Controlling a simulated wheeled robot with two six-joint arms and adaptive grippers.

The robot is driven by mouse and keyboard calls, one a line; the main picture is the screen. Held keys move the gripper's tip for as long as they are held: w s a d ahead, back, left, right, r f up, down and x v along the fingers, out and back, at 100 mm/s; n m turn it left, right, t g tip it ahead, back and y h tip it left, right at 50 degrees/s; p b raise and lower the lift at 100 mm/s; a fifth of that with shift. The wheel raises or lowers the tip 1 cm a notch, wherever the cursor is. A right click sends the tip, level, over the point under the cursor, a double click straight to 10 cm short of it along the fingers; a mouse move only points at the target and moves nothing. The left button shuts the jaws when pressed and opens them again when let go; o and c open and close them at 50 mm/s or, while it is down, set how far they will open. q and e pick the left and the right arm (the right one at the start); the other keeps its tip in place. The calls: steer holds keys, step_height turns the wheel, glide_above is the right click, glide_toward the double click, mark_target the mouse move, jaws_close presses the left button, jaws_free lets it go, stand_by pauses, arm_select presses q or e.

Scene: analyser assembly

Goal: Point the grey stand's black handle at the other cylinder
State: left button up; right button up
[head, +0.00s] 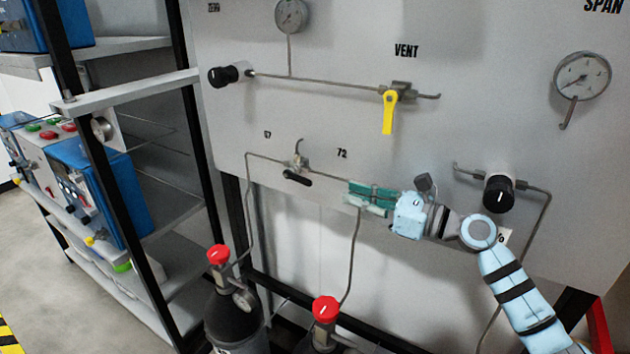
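The black handle (299,179) sits on a small metal valve (298,160) on the grey panel, between the labels 67 and 72. Its free end points right and slightly down, toward the 72 side. Thin pipes run from the valve down to two cylinders with red knobs: the left cylinder (236,318) and the right cylinder, whose red knob (326,309) shows near the bottom edge. My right gripper (347,193) is to the right of the handle, apart from it. Its teal fingers point left with a gap between them and nothing held. My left gripper is not in view.
A yellow lever (389,112) hangs under VENT above my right gripper. Black knobs are at upper left (223,76) and at right (499,192), near my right arm. A shelf rack (140,92) with blue devices stands left. The panel between handle and gripper is clear.

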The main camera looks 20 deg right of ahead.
mark_target(303, 178)
steer(key=x, duration=1.3)
steer(key=shift+p, duration=0.4)
steer(key=shift+c, duration=0.2)
jaws_close()
